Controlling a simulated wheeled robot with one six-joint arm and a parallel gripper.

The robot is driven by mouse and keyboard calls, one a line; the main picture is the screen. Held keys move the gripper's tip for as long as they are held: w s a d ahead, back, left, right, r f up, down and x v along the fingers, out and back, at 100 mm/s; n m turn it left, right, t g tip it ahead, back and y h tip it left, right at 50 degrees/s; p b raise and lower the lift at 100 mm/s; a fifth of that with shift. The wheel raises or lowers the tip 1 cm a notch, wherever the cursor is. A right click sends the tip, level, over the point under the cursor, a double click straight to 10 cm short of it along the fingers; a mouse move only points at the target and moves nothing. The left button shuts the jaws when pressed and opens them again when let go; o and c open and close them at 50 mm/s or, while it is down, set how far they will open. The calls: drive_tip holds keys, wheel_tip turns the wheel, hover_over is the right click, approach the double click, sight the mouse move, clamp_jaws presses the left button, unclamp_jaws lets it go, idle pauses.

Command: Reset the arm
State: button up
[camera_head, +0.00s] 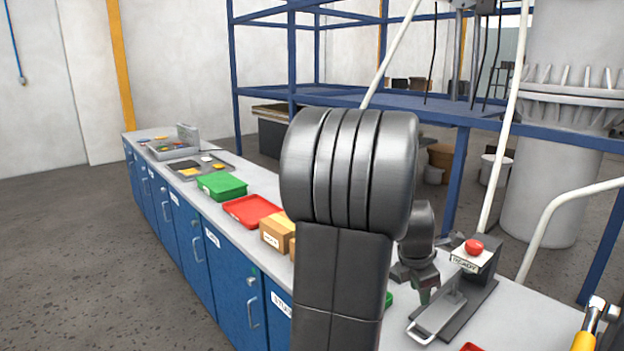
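My dark grey arm rises through the middle of the view, and its large rounded joint hides part of the bench. Behind it on the right, the dark wrist leads down to what looks like my gripper (426,292), small and partly hidden. It hangs over the bench top, just left of a grey metal fixture. I cannot tell whether its fingers are apart, or whether it touches the fixture. I see nothing clearly held in it.
The grey-topped bench (300,186) with blue cabinets runs away to the left. It carries a green bin (222,186), a red tray (251,210), cardboard boxes (276,232) and a red button box (474,250). A blue frame (460,170) and pale pipes stand behind.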

drive_tip(key=shift+w+d+f+n, duration=0.1)
drive_tip(key=shift+w+n, duration=0.1)
drive_tip(key=shift+n, duration=0.55)
drive_tip(key=shift+w+d+f+n, duration=0.1)
drive_tip(key=shift+w+f+n, duration=0.05)
drive_tip(key=shift+n, duration=0.55)
drive_tip(key=shift+w+f+n, duration=0.1)
drive_tip(key=shift+w+n, duration=0.1)
drive_tip(key=shift+n, duration=0.55)
